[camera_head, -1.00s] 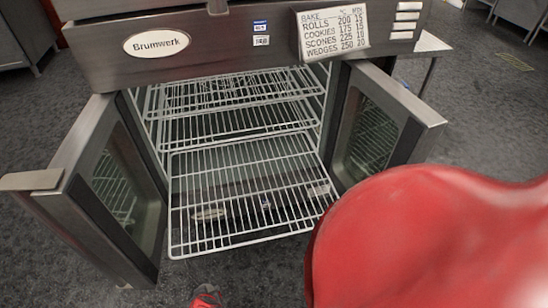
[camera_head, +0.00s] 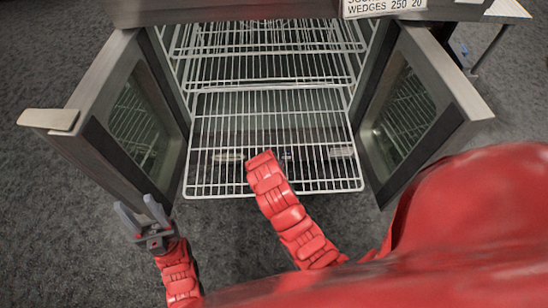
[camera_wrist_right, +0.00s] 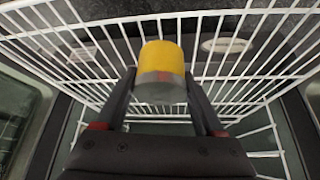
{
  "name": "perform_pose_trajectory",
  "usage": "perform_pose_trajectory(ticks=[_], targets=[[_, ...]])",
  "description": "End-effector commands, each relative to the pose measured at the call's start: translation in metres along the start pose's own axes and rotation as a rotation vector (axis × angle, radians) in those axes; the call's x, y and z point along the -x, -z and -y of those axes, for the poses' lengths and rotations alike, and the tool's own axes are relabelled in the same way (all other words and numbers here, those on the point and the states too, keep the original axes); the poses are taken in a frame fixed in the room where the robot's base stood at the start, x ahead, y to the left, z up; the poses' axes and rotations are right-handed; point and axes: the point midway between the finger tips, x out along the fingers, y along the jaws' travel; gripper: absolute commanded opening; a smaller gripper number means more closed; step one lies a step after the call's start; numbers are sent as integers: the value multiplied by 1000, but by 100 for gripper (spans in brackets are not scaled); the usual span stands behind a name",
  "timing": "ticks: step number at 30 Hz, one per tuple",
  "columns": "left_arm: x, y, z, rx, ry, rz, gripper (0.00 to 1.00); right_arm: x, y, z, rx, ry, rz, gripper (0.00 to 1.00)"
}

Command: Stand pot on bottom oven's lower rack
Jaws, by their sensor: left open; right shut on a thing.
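The oven stands with both doors open. Its front, lower-looking white wire rack (camera_head: 272,118) is pulled forward and shows nothing on it. My left gripper (camera_head: 136,205) is open and empty, low in front of the left door. My right gripper (camera_wrist_right: 160,88) is hidden in the head view behind its red arm, which reaches over the front of the rack. In the right wrist view it is shut on a yellow-and-grey round piece (camera_wrist_right: 161,58), with rack wires (camera_wrist_right: 245,50) behind it. I cannot tell if this piece is part of the pot; no whole pot shows.
The left door (camera_head: 115,110) and right door (camera_head: 425,100) stand out on each side of the opening. More wire racks (camera_head: 270,45) are further back inside. A recipe card (camera_head: 385,6) is on the oven front. Bare grey floor (camera_head: 50,190) lies to the left.

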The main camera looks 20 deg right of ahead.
Motion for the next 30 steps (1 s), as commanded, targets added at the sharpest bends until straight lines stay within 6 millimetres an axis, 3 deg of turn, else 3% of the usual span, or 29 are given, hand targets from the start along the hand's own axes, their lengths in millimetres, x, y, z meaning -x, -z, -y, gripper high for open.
perform_pose_trajectory(ticks=[2,8,17,28,29,30], targets=[[1,0,0,0,0,0,50,-10,18,0,-6,0,-2,6],[2,0,0,0,0,0,50,-24,36,0,-1,2,-2,6],[5,-1,0,0,0,0,50,-54,19,0,1,1,0,6],[8,-1,0,0,0,0,50,-59,16,0,0,2,0,6],[6,-1,0,0,0,0,50,-58,17,0,0,2,0,76],[6,-1,0,0,0,0,50,-57,17,0,0,2,0,83]])
